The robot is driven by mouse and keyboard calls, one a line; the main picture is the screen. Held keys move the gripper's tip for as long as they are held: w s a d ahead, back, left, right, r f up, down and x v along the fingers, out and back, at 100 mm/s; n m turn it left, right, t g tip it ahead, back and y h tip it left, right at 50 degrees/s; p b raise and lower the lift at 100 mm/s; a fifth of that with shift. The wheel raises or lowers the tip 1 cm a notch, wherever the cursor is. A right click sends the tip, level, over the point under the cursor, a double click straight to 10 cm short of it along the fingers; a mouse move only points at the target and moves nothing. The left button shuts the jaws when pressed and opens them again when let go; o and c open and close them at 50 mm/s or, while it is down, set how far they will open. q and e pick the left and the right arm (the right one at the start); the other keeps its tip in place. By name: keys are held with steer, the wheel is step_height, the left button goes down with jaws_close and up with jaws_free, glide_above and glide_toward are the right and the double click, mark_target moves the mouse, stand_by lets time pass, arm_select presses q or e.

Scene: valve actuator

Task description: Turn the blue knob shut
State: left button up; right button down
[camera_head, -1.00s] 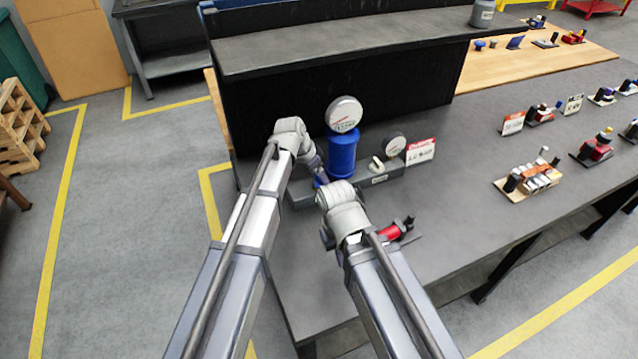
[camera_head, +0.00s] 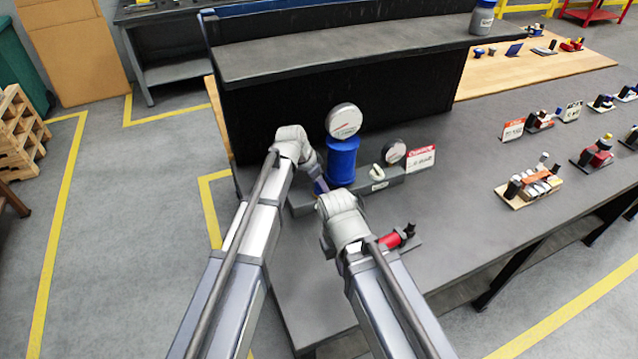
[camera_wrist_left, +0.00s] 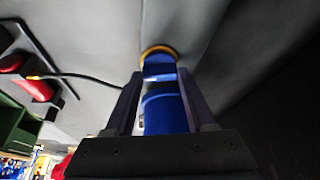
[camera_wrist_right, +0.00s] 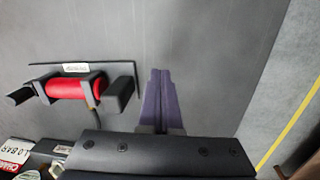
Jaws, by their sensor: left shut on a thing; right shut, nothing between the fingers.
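My left gripper (camera_head: 319,184) is at the front left of the grey valve block (camera_head: 385,182). In the left wrist view its fingers (camera_wrist_left: 160,95) are shut on the blue knob (camera_wrist_left: 166,112), a rounded blue part. A blue section with a gold ring (camera_wrist_left: 158,51) shows just beyond. In the head view the knob is mostly hidden by my grippers. My right gripper's fingertips (camera_wrist_right: 160,72) are together and empty above the bare bench top; in the head view they are hidden behind my right wrist.
A blue cylinder (camera_head: 341,160) carries a large round gauge (camera_head: 344,121); a smaller gauge (camera_head: 394,151) and red-white sign (camera_head: 420,158) stand to its right. A red cylinder in a dark holder (camera_wrist_right: 75,87) lies near my right gripper. The bench top (camera_head: 440,240) right of it is clear.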

arm_select(q)
jaws_close()
steer(key=shift+w+m+g, duration=0.1)
steer(key=shift+m+g, duration=0.5)
steer(key=shift+m, duration=1)
steer(key=o, duration=1.2)
jaws_free()
steer(key=shift+h, duration=0.3)
steer(key=shift+a+r, duration=0.1)
steer(key=shift+r, duration=0.05)
arm_select(e)
steer(key=shift+r, duration=0.15)
arm_select(q)
steer(key=p+v, duration=0.7)
steer(key=shift+r, duration=0.2)
arm_select(e)
step_height(320, 180, up, 7)
arm_select(q)
steer(key=shift+a, duration=0.1)
